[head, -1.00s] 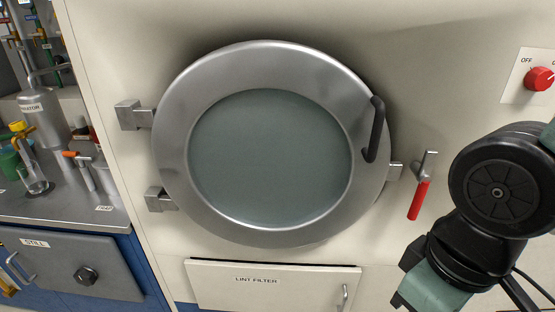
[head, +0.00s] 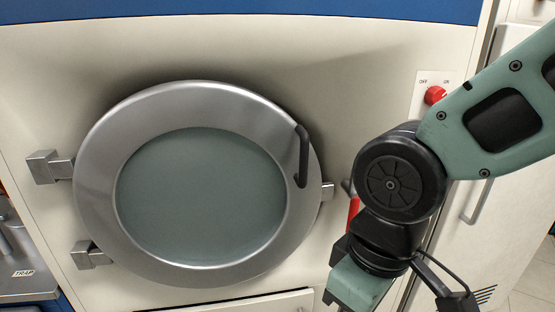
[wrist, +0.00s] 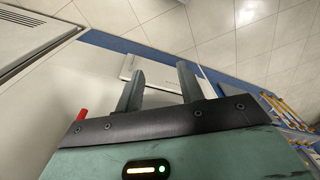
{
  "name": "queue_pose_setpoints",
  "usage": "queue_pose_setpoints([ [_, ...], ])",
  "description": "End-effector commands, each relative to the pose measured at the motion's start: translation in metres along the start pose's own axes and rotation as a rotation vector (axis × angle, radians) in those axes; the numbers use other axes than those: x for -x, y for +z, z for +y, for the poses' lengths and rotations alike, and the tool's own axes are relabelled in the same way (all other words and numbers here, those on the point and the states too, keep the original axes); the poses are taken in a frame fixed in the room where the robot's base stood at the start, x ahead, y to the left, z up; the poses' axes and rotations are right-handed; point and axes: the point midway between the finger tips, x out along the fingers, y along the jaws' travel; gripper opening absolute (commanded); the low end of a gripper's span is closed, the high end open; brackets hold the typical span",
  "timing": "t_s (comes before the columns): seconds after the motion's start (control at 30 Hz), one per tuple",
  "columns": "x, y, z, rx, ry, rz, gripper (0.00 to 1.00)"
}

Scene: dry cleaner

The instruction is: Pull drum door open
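The round steel drum door (head: 95,190) with a grey-green window (head: 200,195) fills the left and middle of the head view and looks shut. Its dark curved handle (head: 303,157) is on the right rim. Hinges (head: 48,167) are on the left. A red-gripped latch lever (head: 353,210) hangs right of the door, partly hidden by my arm. My gripper points down in front of the panel, right of and below the handle; its fingers are cut off in the head view. In the wrist view my gripper (wrist: 159,88) has its fingers apart with nothing between them.
A red knob (head: 435,95) marked OFF and ON is behind my arm at upper right. A lint filter panel (head: 270,303) lies under the door. Tiled floor (head: 530,280) shows at lower right. A still's bench edge (head: 25,285) is at lower left.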

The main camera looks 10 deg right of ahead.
Motion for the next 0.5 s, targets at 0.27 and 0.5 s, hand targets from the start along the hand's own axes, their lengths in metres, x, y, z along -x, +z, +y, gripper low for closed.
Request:
queue_pose_setpoints([
  [0.27, 0.156, -0.103, 0.047, -0.191, 0.048, 0.184, 0.38],
  [0.5, 0.248, -0.156, 0.096, -0.34, 0.107, 0.307, 0.38],
])
